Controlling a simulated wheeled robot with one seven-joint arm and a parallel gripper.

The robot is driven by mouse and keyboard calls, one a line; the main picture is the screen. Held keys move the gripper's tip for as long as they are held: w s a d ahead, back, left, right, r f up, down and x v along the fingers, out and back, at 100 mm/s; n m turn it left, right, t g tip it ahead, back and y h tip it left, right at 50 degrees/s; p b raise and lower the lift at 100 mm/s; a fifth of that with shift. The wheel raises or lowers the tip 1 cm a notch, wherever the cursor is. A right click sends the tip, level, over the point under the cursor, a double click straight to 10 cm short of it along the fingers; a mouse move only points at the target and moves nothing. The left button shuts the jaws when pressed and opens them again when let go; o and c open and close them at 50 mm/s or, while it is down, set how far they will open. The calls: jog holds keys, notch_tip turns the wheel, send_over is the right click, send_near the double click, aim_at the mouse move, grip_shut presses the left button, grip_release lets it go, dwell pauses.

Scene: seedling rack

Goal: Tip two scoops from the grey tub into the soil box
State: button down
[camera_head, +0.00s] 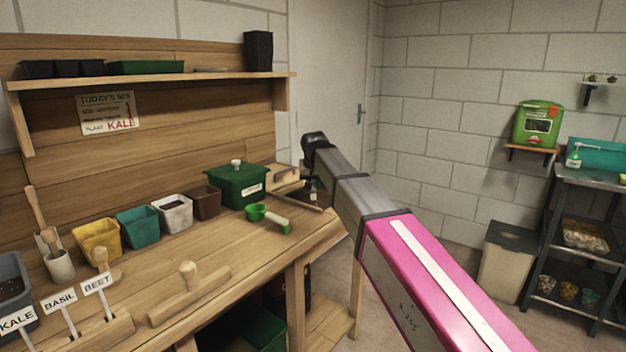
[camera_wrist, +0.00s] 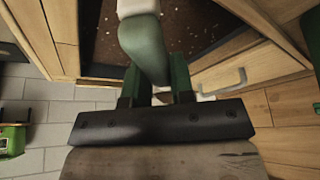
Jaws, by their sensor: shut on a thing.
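In the wrist view my gripper (camera_wrist: 157,88) is shut on a green handle (camera_wrist: 146,50) with a cream part beyond it; its far end is out of frame. In the head view a green scoop (camera_head: 256,212) with a pale shaft shows by the green lidded box; I cannot tell whether it is the held thing. My gripper's jaws are not clear in the head view. A grey tub (camera_head: 8,269) holding dark soil is cut off at the left edge. A dark, pale-specked bed (camera_wrist: 105,35) inside wood shows in the wrist view; I cannot tell whether it is the soil box.
Yellow (camera_head: 100,240), teal (camera_head: 138,228), pale (camera_head: 173,213) and brown (camera_head: 205,202) pots stand in a row on the bench. The green lidded box (camera_head: 230,188) is beyond them. A wooden tamper (camera_head: 188,290) and labelled stakes are in front. A shelf (camera_head: 150,80) hangs above.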

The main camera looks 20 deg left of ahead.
jog(key=y, duration=0.1)
jog(key=g+y, duration=0.1)
jog(key=r+m+y, duration=0.1)
jog(key=shift+w+d+g, duration=0.25)
jog(key=shift+g, duration=0.15)
jog(key=y, duration=0.1)
jog(key=r+m+g+y, duration=0.1)
jog(key=y, duration=0.1)
jog(key=shift+w+d+g, duration=0.15)
jog(key=shift+g, duration=0.15)
jog(key=m+y, duration=0.1)
jog(key=y, duration=0.1)
jog(key=w+d+m+y, duration=0.1)
jog(key=y, duration=0.1)
jog(key=m+y, duration=0.1)
jog(key=y, duration=0.1)
jog(key=shift+w+d+r+m+g, duration=0.15)
jog(key=shift+r+m+g, duration=0.25)
jog(key=shift+y, duration=0.3)
